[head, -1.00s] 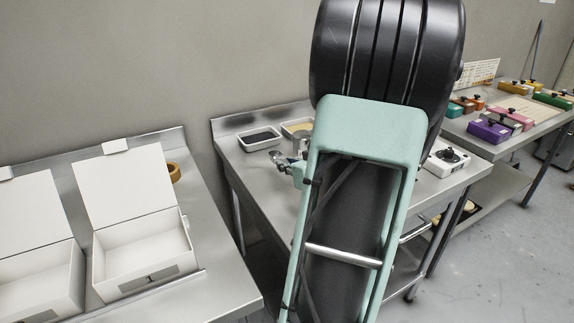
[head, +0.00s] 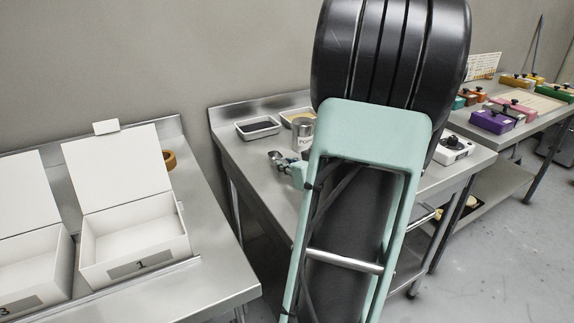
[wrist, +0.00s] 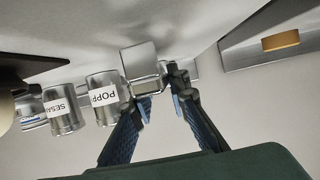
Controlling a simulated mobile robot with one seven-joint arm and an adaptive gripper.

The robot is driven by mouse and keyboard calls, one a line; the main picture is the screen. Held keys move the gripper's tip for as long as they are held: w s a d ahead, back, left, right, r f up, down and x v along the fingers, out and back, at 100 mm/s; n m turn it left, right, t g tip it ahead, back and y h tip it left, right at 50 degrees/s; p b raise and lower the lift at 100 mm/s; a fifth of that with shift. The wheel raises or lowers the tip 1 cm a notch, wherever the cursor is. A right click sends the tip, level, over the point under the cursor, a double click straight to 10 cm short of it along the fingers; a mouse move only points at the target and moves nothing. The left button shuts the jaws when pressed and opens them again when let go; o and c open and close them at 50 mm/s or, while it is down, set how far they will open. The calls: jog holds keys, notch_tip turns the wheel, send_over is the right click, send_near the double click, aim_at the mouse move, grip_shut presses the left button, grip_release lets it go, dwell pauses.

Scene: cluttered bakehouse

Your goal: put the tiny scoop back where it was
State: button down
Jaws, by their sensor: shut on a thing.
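In the wrist view my gripper (wrist: 161,97) is shut on a small square metal piece (wrist: 138,60), which looks like the tiny scoop. A sesame tin (wrist: 62,118) stands farther left in that view. The poppy tin also shows in the head view (head: 303,135), on the middle steel table (head: 262,180).
A tray of dark seeds (head: 257,128) and a yellow-filled tray (head: 297,118) lie at the table's back. A white scale (head: 454,150) stands at its right. Open white boxes (head: 135,250) occupy the left table. Coloured boxes (head: 492,121) sit on the right table.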

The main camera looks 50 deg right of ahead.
jog(key=shift+f+b, duration=0.3)
jog(key=shift+f, duration=0.25)
jog(key=c, duration=1.8)
grip_release()
jog(key=shift+o, duration=0.2)
jog(key=shift+s, duration=0.1)
jog(key=v, duration=1.2)
